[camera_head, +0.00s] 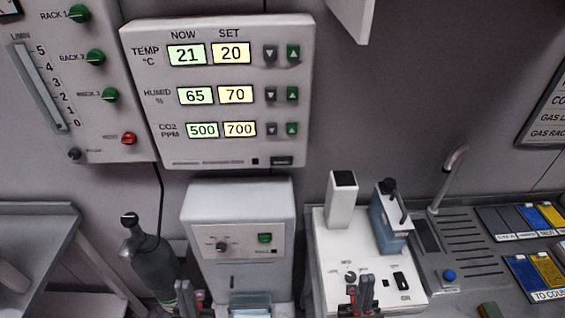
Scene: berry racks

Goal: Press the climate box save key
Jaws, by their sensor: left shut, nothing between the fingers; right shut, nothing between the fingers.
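The climate box (220,90) is a pale panel on the wall, upper middle of the head view. It shows TEMP 21 now and 20 set, HUMID 65 and 70, CO2 500 and 700. Dark and green arrow keys stand right of each row. A dark key (282,160) with an unreadable label sits at its lower right corner; it may be the save key. My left gripper (187,291) is shut and empty at the bottom edge, well below the box. My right gripper (363,287) is shut and empty at the bottom, below and right of the box.
A rack valve panel (85,125) with green knobs hangs left of the box. Below stand a dark bottle (152,262), a white machine (238,205) with a green key, and a white device (330,260) with a blue block (388,225).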

